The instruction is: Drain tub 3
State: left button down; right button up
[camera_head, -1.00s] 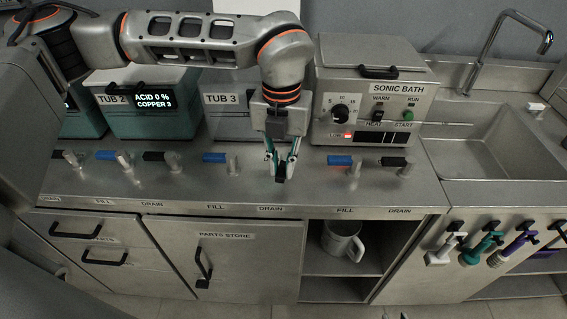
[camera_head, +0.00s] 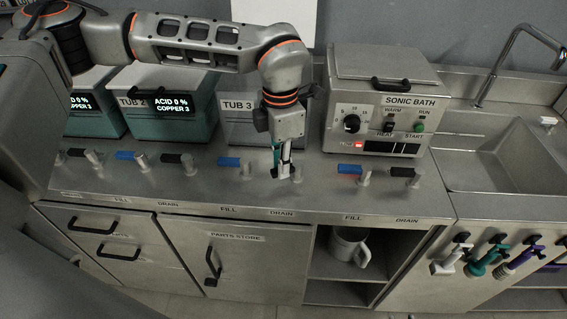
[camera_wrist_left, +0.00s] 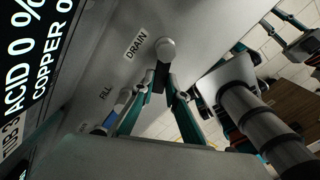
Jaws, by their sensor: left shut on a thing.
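Tub 3 (camera_head: 262,126) stands behind my left arm, partly hidden, with its label in sight. Its display shows at the left of the wrist view (camera_wrist_left: 40,50) and reads acid 0 % and copper 0. The tub 3 drain valve has a metal post (camera_head: 297,173) and a black handle (camera_wrist_left: 160,77). My left gripper (camera_head: 279,172) is low over the bench, shut on the black handle just left of the post. The fingertips (camera_wrist_left: 160,95) lie along both sides of the handle. The blue tub 3 fill handle (camera_head: 229,162) is to the left.
The sonic bath (camera_head: 380,105) stands close on the right, with its own blue (camera_head: 350,169) and black (camera_head: 402,172) handles. Tub 2 (camera_head: 160,118) is on the left. The sink (camera_head: 495,155) is far right. The front strip of bench is clear. Grey arm parts show in the wrist view.

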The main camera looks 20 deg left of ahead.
pick_arm(q)
jog(key=m, duration=0.1)
jog(key=w+m+p, duration=0.1)
jog(key=m, duration=0.1)
jog(key=a+m, duration=0.1)
jog(key=m, duration=0.1)
jog(key=shift+w+p, duration=0.35)
jog(key=shift+w, duration=0.05)
jog(key=shift+m, duration=0.3)
jog(key=c, duration=2)
grip_release()
notch_tip(320, 180, up, 12)
jog(key=shift+r, duration=0.1)
jog(key=shift+s, duration=0.1)
